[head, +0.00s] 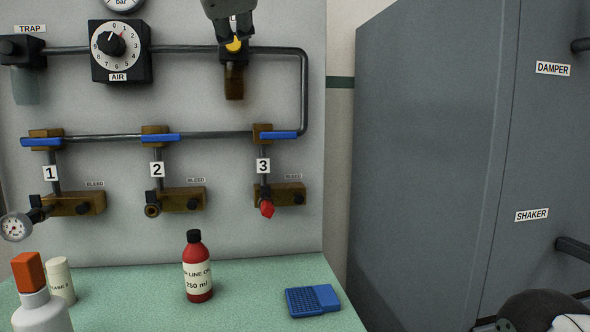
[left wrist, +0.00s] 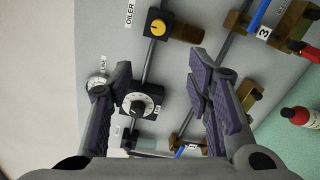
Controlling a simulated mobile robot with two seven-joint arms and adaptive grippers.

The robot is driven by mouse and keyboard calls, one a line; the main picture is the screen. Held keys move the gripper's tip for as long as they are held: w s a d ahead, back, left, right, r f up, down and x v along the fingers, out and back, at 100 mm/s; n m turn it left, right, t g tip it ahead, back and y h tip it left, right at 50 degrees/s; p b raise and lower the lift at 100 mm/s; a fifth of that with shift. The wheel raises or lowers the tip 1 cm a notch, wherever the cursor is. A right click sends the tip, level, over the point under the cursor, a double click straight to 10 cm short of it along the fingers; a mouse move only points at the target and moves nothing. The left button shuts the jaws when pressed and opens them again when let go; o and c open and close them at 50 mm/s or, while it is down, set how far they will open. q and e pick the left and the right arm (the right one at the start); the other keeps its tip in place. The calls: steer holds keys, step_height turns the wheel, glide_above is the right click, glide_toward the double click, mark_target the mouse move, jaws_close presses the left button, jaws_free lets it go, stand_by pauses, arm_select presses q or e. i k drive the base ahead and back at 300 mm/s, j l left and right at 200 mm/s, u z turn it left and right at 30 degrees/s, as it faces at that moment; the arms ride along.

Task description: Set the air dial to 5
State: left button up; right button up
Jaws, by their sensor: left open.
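The air dial (head: 112,44) is a white numbered disc with a black knob, in a black box marked AIR on the panel. In the left wrist view the dial (left wrist: 138,103) shows turned sideways, beyond and between my fingers. My left gripper (left wrist: 158,66) is open and empty, with nothing between its purple pads, apart from the dial. In the head view a dark gripper, apparently my left one, is cut off by the top edge and covers part of the oiler. My right gripper is not in view.
The oiler's yellow knob (left wrist: 158,27) sits near the dial. The trap (head: 24,52) is left of it, a bar gauge (head: 122,4) above. Blue-handled valves (head: 160,137) are below. A red bottle (head: 198,268) and blue tray (head: 313,301) stand on the green bench.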

mark_target(112, 43)
steer(key=k+l, duration=0.15)
steer(key=k, duration=0.45)
steer(key=k+l, duration=0.2)
steer(key=k, duration=0.35)
